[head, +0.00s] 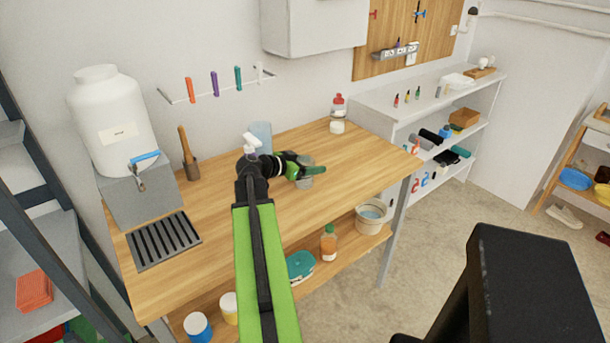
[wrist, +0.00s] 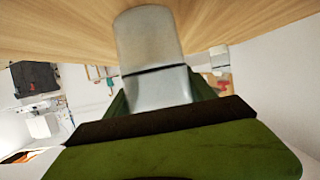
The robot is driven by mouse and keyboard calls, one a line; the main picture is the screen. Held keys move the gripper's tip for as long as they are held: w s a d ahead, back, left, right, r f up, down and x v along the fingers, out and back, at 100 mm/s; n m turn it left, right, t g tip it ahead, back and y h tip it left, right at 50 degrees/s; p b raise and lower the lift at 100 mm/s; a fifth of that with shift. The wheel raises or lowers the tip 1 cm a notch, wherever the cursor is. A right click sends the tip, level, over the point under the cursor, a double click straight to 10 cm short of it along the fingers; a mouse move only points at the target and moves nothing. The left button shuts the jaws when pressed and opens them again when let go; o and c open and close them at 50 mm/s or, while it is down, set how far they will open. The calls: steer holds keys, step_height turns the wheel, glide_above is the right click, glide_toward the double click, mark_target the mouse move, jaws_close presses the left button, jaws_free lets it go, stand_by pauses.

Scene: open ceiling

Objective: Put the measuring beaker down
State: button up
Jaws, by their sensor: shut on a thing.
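The measuring beaker (head: 305,182) is a small grey, clear-looking vessel at the middle of the wooden workbench (head: 355,165) in the head view. My green gripper (head: 312,171) is shut on it and partly hides it. In the wrist view the beaker (wrist: 148,45) is a large pale grey cylinder with a dark line across it, in front of the green finger (wrist: 170,150). Its far end lies against the wooden surface (wrist: 70,25) in the picture. I cannot tell if it touches the wood or is just above it.
A white pump bottle (head: 251,143) and a bluish cylinder (head: 262,135) stand behind my arm. A red-capped bottle (head: 338,115) stands at the back. A large white container (head: 110,120), a mallet-like tool (head: 188,155) and a dark drain grate (head: 163,241) are left. Bench right of the gripper is clear.

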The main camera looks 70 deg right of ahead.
steer(key=shift+c, duration=0.7)
steer(key=r+p, duration=0.5)
steer(key=shift+s+a+r, duration=0.15)
steer(key=shift+s+r, duration=0.05)
steer(key=shift+s, duration=0.1)
steer(key=s+a+r+p, duration=0.1)
steer(key=s+r+p, duration=0.4)
steer(key=s, duration=0.5)
steer(key=shift+s+a+r+p, duration=0.35)
steer(key=shift+s+p, duration=0.05)
steer(key=shift+p, duration=0.15)
